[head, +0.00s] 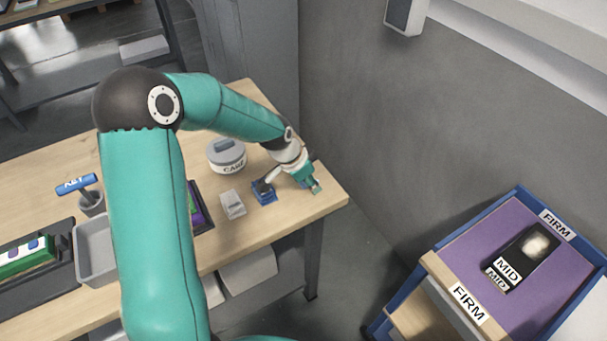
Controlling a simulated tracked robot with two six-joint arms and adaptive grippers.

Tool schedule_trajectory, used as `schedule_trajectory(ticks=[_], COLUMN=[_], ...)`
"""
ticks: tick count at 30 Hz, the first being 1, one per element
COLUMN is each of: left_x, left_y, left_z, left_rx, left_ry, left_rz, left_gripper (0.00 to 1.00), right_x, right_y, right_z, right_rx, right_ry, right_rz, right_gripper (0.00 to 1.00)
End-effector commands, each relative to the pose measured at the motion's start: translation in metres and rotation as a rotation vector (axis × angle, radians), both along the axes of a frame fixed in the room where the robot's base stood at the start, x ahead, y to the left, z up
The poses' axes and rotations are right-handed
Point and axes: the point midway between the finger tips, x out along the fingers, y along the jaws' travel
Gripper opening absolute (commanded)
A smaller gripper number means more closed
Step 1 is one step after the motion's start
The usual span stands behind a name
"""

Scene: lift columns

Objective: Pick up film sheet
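My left gripper (314,186) is at the right end of the wooden table (325,204), low over its top, at the end of my teal arm. It is small here, and I cannot tell whether its fingers are open or shut, or whether anything is between them. I cannot make out a film sheet with certainty. A small blue device (264,192) with a dark and white upper part stands just left of the gripper. My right gripper is not in view.
A blue-edged stand with a purple top (475,227) is at the right. A grey wall (400,130) rises behind.

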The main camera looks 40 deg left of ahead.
Motion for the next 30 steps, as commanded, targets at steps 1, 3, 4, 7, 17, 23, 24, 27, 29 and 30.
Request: schedule_trajectory(ticks=[1, 3, 4, 7, 17, 23, 24, 27, 29, 30], left_x=[0.000, 0.000, 0.000, 0.000, 0.000, 0.000, 0.000, 0.001, 0.001, 0.001], left_y=[0.000, 0.000, 0.000, 0.000, 0.000, 0.000, 0.000, 0.000, 0.000, 0.000], left_z=[0.000, 0.000, 0.000, 0.000, 0.000, 0.004, 0.006, 0.013, 0.020, 0.026], left_rx=[0.000, 0.000, 0.000, 0.000, 0.000, 0.000, 0.000, 0.001, 0.001, 0.002], left_ry=[0.000, 0.000, 0.000, 0.000, 0.000, -0.001, -0.001, -0.003, -0.004, -0.005], left_rz=[0.000, 0.000, 0.000, 0.000, 0.000, 0.000, 0.000, 0.000, -0.001, -0.001], left_gripper=[0.33, 0.25, 0.20, 0.03, 0.00, 0.00, 0.00, 0.00, 0.00, 0.00], right_x=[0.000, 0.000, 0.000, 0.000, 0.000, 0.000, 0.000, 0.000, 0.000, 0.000], right_y=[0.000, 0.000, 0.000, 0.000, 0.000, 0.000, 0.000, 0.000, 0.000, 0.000], right_z=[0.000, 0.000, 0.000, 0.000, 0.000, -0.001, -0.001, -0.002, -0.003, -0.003], right_rx=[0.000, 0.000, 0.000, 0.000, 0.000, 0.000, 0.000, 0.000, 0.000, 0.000], right_ry=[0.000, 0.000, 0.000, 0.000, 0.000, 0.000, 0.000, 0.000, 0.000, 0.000], right_rz=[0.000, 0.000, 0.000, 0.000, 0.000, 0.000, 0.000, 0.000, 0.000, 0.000], right_gripper=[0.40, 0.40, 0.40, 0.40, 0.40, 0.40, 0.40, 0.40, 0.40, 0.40])
